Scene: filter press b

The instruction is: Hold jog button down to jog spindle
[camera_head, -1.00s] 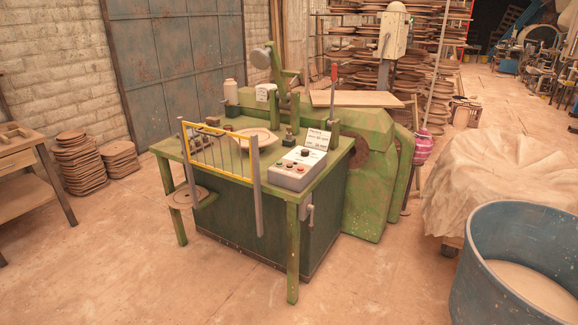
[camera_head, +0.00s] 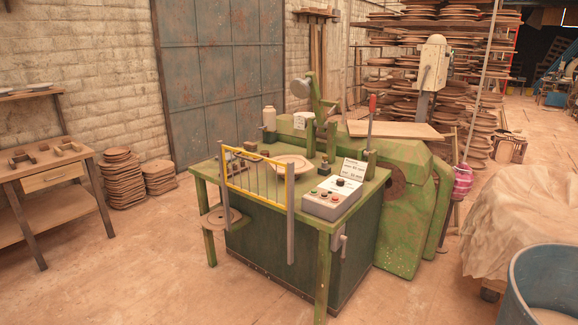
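A grey control box (camera_head: 332,197) sits at the front right corner of the green machine table (camera_head: 262,208). Its sloped face carries a black knob (camera_head: 343,183) and several small coloured buttons (camera_head: 322,197); which one is the jog button is too small to read. A white sign (camera_head: 355,171) stands behind the box. A round plate-like piece (camera_head: 291,163) lies on the table near the press head, and the spindle cannot be told clearly. Neither of my grippers is in view.
A yellow-barred guard (camera_head: 256,184) stands along the table's front edge. A wooden workbench (camera_head: 45,180) is at the left, a blue tub (camera_head: 545,283) and covered heap (camera_head: 510,220) at the right. The floor in front and to the left is clear.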

